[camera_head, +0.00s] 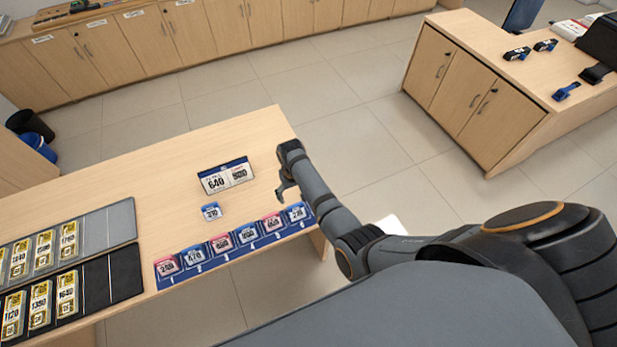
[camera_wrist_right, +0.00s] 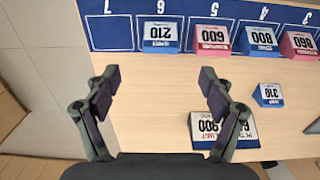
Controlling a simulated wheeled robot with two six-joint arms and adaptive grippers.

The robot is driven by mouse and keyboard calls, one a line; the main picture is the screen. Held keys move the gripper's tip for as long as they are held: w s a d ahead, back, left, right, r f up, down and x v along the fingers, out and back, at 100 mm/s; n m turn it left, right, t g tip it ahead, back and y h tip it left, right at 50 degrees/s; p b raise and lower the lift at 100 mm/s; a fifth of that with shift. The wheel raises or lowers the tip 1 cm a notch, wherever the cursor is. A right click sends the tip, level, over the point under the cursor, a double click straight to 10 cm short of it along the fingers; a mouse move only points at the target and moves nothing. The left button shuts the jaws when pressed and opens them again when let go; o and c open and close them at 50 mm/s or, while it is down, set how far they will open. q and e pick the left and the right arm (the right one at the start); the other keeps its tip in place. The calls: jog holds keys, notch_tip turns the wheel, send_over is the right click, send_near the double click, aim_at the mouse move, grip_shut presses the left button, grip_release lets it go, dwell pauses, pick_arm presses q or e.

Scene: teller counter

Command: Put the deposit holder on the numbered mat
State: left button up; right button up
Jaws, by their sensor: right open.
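A small blue deposit holder (camera_head: 211,212) with a white face marked 310 stands alone on the wooden counter, off the mat. It also shows in the right wrist view (camera_wrist_right: 268,95). The blue numbered mat (camera_head: 252,244) lies along the counter's near edge and carries a row of several blue and pink holders. In the right wrist view its space 7 (camera_wrist_right: 108,32) is bare, beside the blue holder marked 210 (camera_wrist_right: 161,36) at space 6. My right gripper (camera_head: 284,180) is open and empty above the counter's right end; its spread fingers (camera_wrist_right: 160,82) show bare wood between them. My left gripper is out of view.
A larger blue-and-white stand marked 640 and 900 (camera_head: 227,176) stands behind the small holder; my finger partly covers it in the wrist view. Grey (camera_head: 95,232) and black (camera_head: 126,277) trays with cards fill the counter's left. Bare wood lies at back.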

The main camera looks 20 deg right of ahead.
jog(key=shift+f, duration=0.1)
jog(key=s+f, duration=0.2)
jog(key=f, duration=0.1)
jog(key=s+d+f, duration=0.1)
jog(key=s+f, duration=0.1)
jog(key=f, duration=0.1)
jog(key=s+d+f, duration=0.1)
jog(key=s+f, duration=0.1)
jog(key=f, duration=0.1)
jog(key=shift+s+d+f, duration=0.1)
jog(key=shift+s+f, duration=0.2)
jog(key=shift+f, duration=0.1)
jog(key=s+d+f, duration=0.3)
jog(key=s+f, duration=0.2)
jog(key=s, duration=0.6)
jog(key=s+d+f, duration=0.4)
jog(key=s+f, duration=0.2)
jog(key=s, duration=0.5)
jog(key=s+d+f+t, duration=0.1)
jog(key=s+d+f, duration=0.3)
jog(key=s, duration=0.7)
notch_tip(320, 180, down, 2)
jog(key=shift+s+f+h, duration=0.25)
jog(key=shift+s+h, duration=0.15)
